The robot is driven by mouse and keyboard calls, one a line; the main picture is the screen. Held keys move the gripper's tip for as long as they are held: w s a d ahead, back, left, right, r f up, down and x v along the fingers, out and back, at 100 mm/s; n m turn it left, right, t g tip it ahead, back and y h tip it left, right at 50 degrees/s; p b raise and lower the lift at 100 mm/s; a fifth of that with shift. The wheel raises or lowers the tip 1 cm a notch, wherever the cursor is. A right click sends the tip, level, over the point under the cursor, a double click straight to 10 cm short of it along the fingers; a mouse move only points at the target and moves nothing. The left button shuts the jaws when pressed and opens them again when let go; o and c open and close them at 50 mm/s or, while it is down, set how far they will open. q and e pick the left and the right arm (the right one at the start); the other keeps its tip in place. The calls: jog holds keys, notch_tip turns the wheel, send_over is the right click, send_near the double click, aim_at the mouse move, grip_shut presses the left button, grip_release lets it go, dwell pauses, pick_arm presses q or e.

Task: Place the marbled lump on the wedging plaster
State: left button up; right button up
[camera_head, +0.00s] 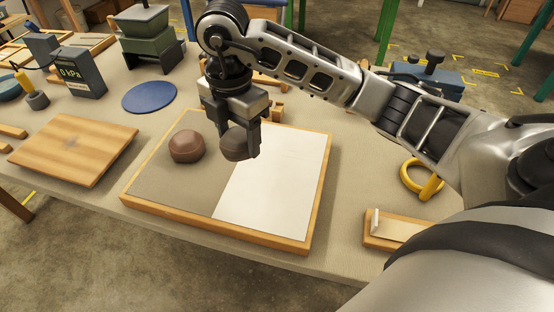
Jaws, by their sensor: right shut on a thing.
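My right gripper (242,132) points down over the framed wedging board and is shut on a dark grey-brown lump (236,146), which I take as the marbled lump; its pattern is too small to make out. The fingers hide part of it. The white wedging plaster (272,190) fills the right half of the wooden frame (262,240). The held lump shows near the line between the plaster and the grey-beige left half (190,190); I cannot tell its height above them. A reddish-brown round lump (187,146) sits on the left half. My left gripper is out of view.
A striped wooden board (75,150) lies at left. Behind are a blue disc (149,96), a dark box reading 0 kPa (80,72) and green stacked bins (145,35). A yellow ring-shaped tool (422,178) and a wooden tray (395,232) lie at right.

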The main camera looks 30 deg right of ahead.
send_near(277, 171)
jog(key=shift+w+a+f, duration=0.1)
jog(key=shift+a+f, duration=0.35)
jog(key=shift+a, duration=0.3)
jog(key=shift+d+f, duration=0.4)
jog(key=shift+f, duration=0.1)
jog(key=f, duration=0.3)
jog(key=shift+d+f, duration=0.1)
jog(key=shift+d, duration=0.25)
jog(key=shift+f, duration=0.4)
jog(key=shift+f, duration=0.1)
jog(key=o, duration=1.1)
jog(key=shift+o, duration=0.2)
